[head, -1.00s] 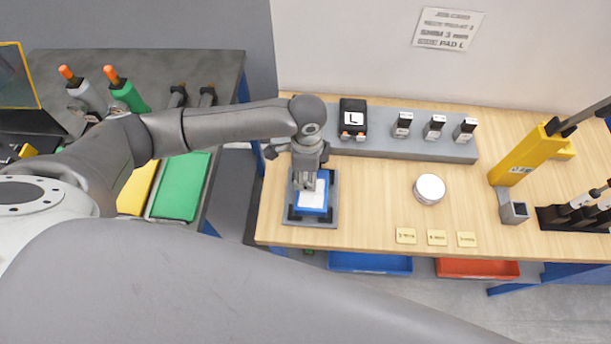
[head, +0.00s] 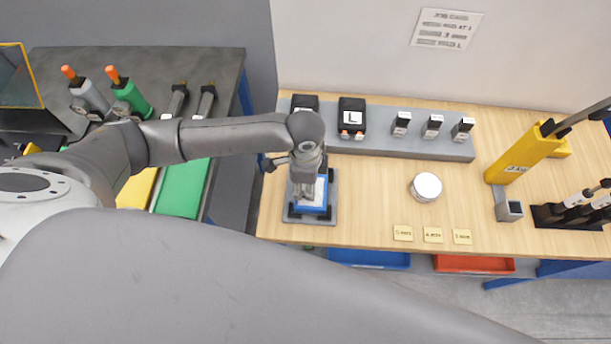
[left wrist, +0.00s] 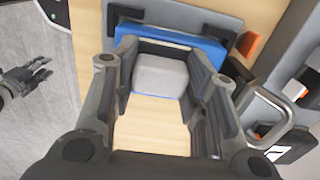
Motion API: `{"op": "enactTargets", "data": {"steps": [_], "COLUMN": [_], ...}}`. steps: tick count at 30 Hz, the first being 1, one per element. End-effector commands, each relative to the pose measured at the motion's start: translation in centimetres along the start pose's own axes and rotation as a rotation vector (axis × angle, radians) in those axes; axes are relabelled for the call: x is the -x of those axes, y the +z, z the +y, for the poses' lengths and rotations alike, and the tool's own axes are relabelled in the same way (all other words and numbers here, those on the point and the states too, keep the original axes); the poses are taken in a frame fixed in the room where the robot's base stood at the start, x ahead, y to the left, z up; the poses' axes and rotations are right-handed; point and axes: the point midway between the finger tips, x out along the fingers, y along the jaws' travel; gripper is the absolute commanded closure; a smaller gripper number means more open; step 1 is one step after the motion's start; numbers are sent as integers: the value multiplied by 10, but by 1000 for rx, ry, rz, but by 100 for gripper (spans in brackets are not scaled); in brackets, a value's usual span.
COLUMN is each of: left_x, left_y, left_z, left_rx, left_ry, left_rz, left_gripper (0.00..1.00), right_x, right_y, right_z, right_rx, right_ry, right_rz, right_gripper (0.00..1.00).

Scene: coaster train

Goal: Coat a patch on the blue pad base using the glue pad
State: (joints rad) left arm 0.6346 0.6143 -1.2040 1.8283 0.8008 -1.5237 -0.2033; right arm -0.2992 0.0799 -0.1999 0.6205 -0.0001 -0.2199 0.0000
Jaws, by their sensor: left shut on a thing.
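The blue pad base (head: 314,208) lies on a grey plate with dark corner blocks, at the left end of the wooden bench. It also shows in the left wrist view (left wrist: 195,45). My left gripper (head: 306,190) points down over it. In the left wrist view its two fingers (left wrist: 163,90) stand on either side of a pale grey block (left wrist: 160,75), which looks like the glue pad, against the blue base. I cannot tell whether block and base touch. My right gripper (left wrist: 35,77) shows small at the left wrist view's left edge, its fingers apart and empty.
A grey rack (head: 390,148) behind holds black boxes and small bottles. A white round tin (head: 426,187), yellow tags (head: 433,235) and a yellow press (head: 520,155) stand to the right. Another table with green (head: 182,185) and yellow panels is at left. Bare wood lies between base and tin.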

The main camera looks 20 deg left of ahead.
Motion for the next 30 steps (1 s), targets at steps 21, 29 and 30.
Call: {"op": "enactTargets", "data": {"steps": [21, 29, 30], "left_x": [55, 60, 60], "left_y": [0, 0, 0], "left_z": [0, 0, 0], "left_rx": [-2, -1, -1], "left_ry": [1, 2, 2], "left_rz": [1, -1, -1], "left_gripper": [78, 78, 78], "right_x": [0, 0, 0], "right_y": [2, 1, 1], "right_z": [0, 0, 0], "right_rx": [0, 0, 0], "right_ry": [0, 0, 0], "right_rz": [-2, -2, -2], "right_gripper": [60, 60, 60]}}
